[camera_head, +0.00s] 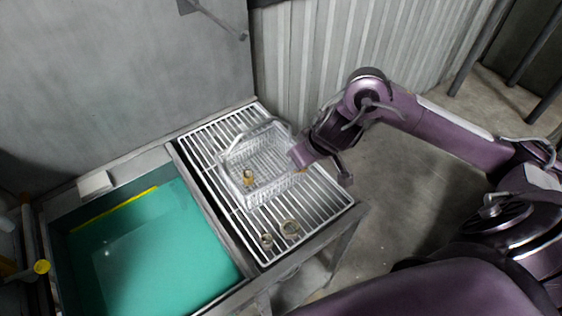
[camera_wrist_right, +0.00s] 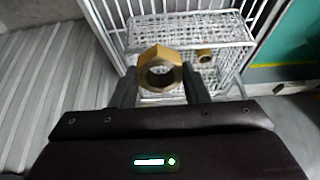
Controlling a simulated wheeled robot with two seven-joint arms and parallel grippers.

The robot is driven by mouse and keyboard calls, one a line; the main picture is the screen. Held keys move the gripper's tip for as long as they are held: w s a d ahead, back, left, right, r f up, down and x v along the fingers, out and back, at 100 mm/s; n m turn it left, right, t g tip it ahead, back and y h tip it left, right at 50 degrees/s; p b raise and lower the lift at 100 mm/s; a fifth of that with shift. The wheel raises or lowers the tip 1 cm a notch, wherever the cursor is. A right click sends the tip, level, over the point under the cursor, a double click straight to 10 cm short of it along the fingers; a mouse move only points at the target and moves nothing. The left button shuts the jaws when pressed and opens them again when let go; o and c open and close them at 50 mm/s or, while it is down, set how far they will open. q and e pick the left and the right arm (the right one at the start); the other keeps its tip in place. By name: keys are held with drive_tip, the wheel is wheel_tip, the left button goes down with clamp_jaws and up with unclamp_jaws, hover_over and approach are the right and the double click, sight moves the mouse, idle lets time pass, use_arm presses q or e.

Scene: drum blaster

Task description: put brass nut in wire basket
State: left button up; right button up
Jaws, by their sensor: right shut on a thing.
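The brass nut (camera_wrist_right: 160,55) is a hexagonal ring, held between the two fingers of my right gripper (camera_wrist_right: 160,76) in the right wrist view. In the head view my right gripper (camera_head: 303,168) is at the right side of the wire basket (camera_head: 274,193), and only a small bit of the nut shows there. The basket is a rectangular wire mesh and also shows behind the nut in the right wrist view (camera_wrist_right: 190,28). A second brass piece (camera_head: 248,177) sits inside the basket near its left side. My left gripper is out of view.
The basket stands on a white wire rack (camera_head: 330,203). Two metal rings (camera_head: 266,240) (camera_head: 290,228) lie on the rack's near end. A tank of green liquid (camera_head: 160,250) is to the left, and a corrugated wall (camera_head: 300,60) stands behind.

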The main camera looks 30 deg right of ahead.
drive_tip(key=w, duration=0.4)
drive_tip(key=shift+w+a+r+p, duration=0.2)
drive_tip(key=shift+a+p, duration=0.15)
drive_tip(key=shift+p, duration=0.05)
drive_tip(key=x, duration=0.6)
drive_tip(key=b+x, duration=0.1)
drive_tip(key=x, duration=0.2)
drive_tip(key=shift+s+d+f, duration=0.15)
drive_tip(key=shift+s+f, duration=0.15)
drive_tip(key=f, duration=0.2)
drive_tip(key=shift+w+f, duration=0.25)
drive_tip(key=shift+w, duration=0.05)
drive_tip(key=shift+w+r+g+p, duration=0.25)
drive_tip(key=shift+r+g+p, duration=0.15)
drive_tip(key=shift+r+p, duration=0.3)
drive_tip(key=g+p, duration=0.2)
drive_tip(key=shift+w+f+g+h, duration=0.1)
drive_tip(key=shift+f+g+h, duration=0.15)
drive_tip(key=shift+g+h, duration=0.05)
drive_tip(key=shift+f+p, duration=0.3)
drive_tip(key=shift+f, duration=0.7)
drive_tip(key=o, duration=1.1)
drive_tip(key=shift+f, duration=0.1)
